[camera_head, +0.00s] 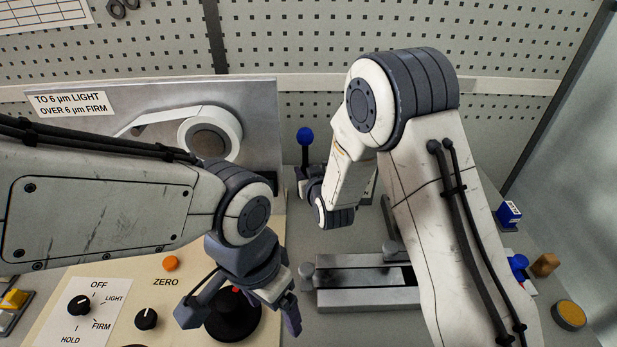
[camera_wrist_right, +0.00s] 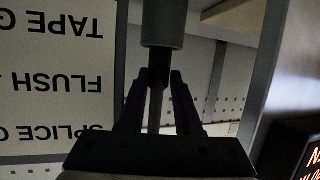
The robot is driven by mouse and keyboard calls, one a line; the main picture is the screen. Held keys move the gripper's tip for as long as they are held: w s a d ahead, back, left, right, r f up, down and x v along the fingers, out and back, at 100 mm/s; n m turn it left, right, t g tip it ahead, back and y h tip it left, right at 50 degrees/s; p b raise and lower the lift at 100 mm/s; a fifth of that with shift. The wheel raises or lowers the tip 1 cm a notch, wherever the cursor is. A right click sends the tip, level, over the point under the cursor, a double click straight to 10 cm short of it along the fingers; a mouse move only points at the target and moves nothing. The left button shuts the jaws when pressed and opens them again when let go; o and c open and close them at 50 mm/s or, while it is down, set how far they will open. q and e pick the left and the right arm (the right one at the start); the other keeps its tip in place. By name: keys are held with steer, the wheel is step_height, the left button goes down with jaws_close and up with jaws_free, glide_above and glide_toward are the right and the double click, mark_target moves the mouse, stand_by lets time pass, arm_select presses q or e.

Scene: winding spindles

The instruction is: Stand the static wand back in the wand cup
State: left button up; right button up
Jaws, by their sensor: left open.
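I cannot clearly identify the static wand or the wand cup. In the right wrist view a dark thin rod (camera_wrist_right: 155,104) with a grey cylinder (camera_wrist_right: 162,22) at its upper end lines up between the fingers of my right gripper (camera_wrist_right: 161,78). The gap is narrow and I cannot tell whether the fingers touch the rod. In the head view a blue ball (camera_head: 305,135) on a dark stem stands just behind my right gripper (camera_head: 312,188), which is largely hidden by its arm.
A control panel (camera_head: 190,335) with dials lies at lower left. A grey slotted metal block (camera_head: 365,297) sits in the middle. A blue box (camera_head: 508,213), a wooden peg (camera_head: 544,264) and a yellow-topped round tin (camera_head: 570,313) are at right. A tape-roll plate (camera_head: 262,118) stands behind.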

steer(key=b+v, duration=0.1)
steer(key=v, duration=0.8)
steer(key=shift+s+d, duration=0.15)
steer(key=shift+s, duration=0.25)
steer(key=s+a+n+g, duration=0.1)
steer(key=s+g, duration=0.2)
steer(key=s, duration=0.3)
steer(key=s+r+n+g, duration=0.1)
steer(key=s+g, duration=0.2)
steer(key=s, duration=0.3)
steer(key=s+a+n+g+p, duration=0.1)
steer(key=s+g, duration=0.2)
steer(key=s, duration=0.3)
steer(key=shift+s+a+r+g, duration=0.25)
steer(key=shift+s+a+g, duration=0.15)
steer(key=s+d+r+g+h, duration=0.1)
steer(key=s+d+g, duration=0.1)
steer(key=s, duration=0.3)
steer(key=s+d+r+n+g+h, duration=0.1)
steer(key=s+d, duration=0.1)
steer(key=s, duration=0.4)
steer(key=shift+d+r+g+p, duration=0.3)
steer(key=shift+d+g, duration=0.1)
